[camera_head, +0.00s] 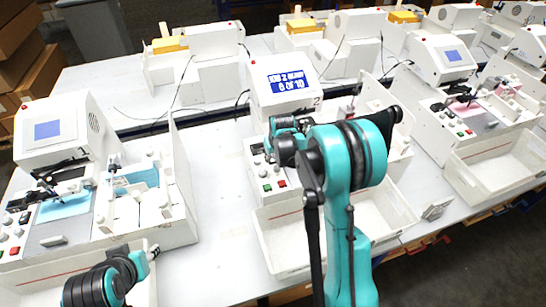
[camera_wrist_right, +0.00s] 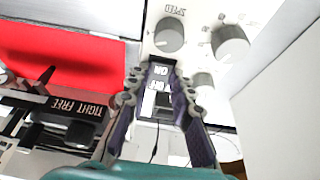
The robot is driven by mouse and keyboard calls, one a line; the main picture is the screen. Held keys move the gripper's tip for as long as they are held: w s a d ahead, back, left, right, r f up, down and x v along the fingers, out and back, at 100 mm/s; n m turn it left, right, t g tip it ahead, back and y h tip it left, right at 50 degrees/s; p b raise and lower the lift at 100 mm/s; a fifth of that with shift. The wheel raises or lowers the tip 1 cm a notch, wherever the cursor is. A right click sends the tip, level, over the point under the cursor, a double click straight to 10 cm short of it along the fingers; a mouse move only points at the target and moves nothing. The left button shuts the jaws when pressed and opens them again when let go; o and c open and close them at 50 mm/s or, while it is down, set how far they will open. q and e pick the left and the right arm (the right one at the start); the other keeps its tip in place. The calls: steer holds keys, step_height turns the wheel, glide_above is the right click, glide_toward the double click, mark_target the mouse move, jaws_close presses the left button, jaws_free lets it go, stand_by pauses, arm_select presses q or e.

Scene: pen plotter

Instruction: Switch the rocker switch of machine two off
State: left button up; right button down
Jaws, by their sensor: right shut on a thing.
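Machine two (camera_head: 283,88) stands in the middle of the table in the head view, with a lit blue screen and a "2" on its housing. My right gripper (camera_head: 269,150) reaches down to its control panel. In the right wrist view, the dark rocker switch (camera_wrist_right: 161,88) with white ON and OFF lettering sits between the fingertips of my right gripper (camera_wrist_right: 162,76), which is closed around it. The fingers partly cover the switch, and I cannot tell its position for certain. Only part of my left arm shows at the lower left; its gripper is not in view.
Grey knobs, one labelled SPEED (camera_wrist_right: 169,35), sit close beyond the fingertips. A white wall (camera_wrist_right: 283,100) stands right of the panel. A white bin (camera_head: 275,245) is in front of machine two. Similar machines stand left (camera_head: 50,130) and right (camera_head: 445,60).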

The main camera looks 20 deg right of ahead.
mark_target(273, 161)
steer(key=g, duration=0.1)
steer(key=w+g, duration=0.1)
steer(key=g, duration=0.1)
steer(key=shift+r+g, duration=0.2)
steer(key=shift+g, duration=0.1)
steer(key=c, duration=1.3)
jaws_free()
steer(key=r, duration=1.2)
steer(key=shift+s, duration=0.4)
